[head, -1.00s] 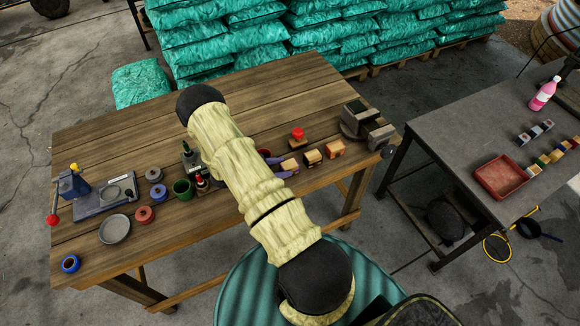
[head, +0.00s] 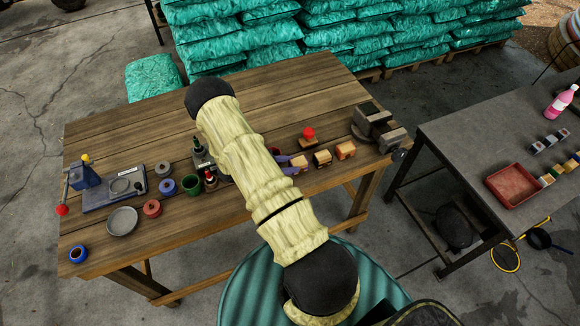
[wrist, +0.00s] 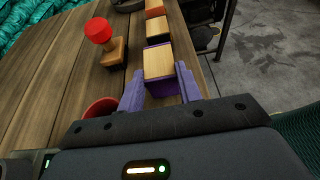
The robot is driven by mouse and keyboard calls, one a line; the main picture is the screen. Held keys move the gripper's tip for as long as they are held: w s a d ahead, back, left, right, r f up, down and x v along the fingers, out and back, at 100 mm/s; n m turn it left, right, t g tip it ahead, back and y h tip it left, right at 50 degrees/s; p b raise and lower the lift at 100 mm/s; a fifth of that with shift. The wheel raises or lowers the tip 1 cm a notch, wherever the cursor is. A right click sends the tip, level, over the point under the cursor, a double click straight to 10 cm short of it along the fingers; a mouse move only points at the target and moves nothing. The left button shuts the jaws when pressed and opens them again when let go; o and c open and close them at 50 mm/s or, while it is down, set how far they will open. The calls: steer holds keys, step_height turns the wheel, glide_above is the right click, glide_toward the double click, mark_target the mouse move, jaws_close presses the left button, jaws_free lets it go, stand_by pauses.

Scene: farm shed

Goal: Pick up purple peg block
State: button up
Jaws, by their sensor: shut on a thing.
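The purple peg block (wrist: 159,64) has a pale wooden top and purple sides. It sits between the two purple fingers of my gripper (wrist: 161,85) in the wrist view, and the fingers are shut on its sides. In the head view the block (head: 299,161) is at the near edge of the wooden workbench, with the gripper (head: 290,163) reaching it from the left. My arm hides part of the bench there. Whether the block's underside touches the bench is hard to tell.
Two wood-topped blocks (head: 322,158) (head: 346,150) stand to the right, then a vise (head: 378,128). A red-knobbed stamp (head: 309,134) stands just behind. A red cup (wrist: 100,107) is close to the left finger in the wrist view. The bench's back (head: 290,85) is clear.

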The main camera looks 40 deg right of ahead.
step_height(320, 180, up, 9)
steer(key=b, duration=0.2)
steer(key=shift+s+b, duration=0.15)
steer(key=shift+b, duration=0.25)
steer(key=shift+f, duration=0.1)
